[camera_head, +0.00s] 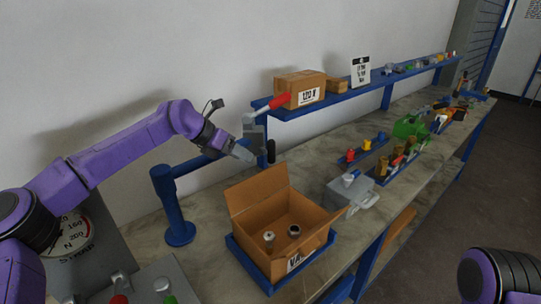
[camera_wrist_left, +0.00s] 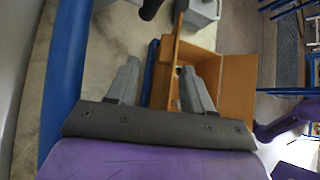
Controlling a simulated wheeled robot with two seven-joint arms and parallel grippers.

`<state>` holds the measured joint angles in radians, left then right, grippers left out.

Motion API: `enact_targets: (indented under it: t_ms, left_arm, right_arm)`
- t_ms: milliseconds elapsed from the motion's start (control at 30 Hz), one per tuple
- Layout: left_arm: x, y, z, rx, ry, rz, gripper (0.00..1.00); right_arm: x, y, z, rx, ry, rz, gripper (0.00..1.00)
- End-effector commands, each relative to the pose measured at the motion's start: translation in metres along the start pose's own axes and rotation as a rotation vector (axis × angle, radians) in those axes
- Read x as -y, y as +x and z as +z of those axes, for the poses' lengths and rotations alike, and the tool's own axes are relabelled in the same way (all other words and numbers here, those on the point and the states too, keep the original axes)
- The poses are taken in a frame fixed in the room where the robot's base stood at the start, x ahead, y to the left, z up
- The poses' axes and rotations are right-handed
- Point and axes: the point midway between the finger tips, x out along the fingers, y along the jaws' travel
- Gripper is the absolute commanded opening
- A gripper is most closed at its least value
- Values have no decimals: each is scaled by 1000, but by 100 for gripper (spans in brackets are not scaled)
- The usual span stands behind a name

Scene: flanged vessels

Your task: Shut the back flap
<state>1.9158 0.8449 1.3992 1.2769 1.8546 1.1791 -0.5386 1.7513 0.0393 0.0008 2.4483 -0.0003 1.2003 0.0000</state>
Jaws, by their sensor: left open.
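An open brown cardboard box (camera_head: 318,239) stands in a blue tray (camera_head: 243,261) on the bench. Its back flap (camera_head: 257,189) stands raised along the far edge, leaning away from the opening. Two small parts, one with a pale top (camera_head: 268,237) and one with a dark top (camera_head: 293,231), are inside. My left gripper (camera_head: 248,145) is open, empty, above and behind the flap, apart from it. In the left wrist view its two fingers (camera_wrist_left: 158,68) are spread, with the brown box (camera_wrist_left: 195,55) partly hidden behind them. My right gripper is out of view.
A blue post (camera_head: 173,207) stands left of the box, close under my left arm. A grey vessel (camera_head: 350,190) is right of the box. A raised blue shelf (camera_head: 345,96) with a labelled carton (camera_head: 300,88) runs along the wall.

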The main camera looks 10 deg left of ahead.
Motion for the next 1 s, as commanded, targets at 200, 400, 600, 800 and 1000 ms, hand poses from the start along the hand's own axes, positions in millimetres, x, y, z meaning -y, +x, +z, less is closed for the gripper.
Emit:
enact_targets:
  t_ms: [200, 400, 600, 800, 1000]
  left_arm:
    - [8, 25, 5, 4, 8, -3, 51]
    - [2, 78, 7, -3, 2, -5, 51]
    - [-1, 106, 6, -3, 1, -4, 51]
    - [-2, 109, 5, 0, 1, -3, 51]
    - [-2, 108, 5, -1, 1, -3, 12]
  right_arm:
    - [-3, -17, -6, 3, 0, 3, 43]
    - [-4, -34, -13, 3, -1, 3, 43]
    - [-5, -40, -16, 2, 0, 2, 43]
    - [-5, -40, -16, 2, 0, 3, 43]
    - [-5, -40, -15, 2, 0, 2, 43]
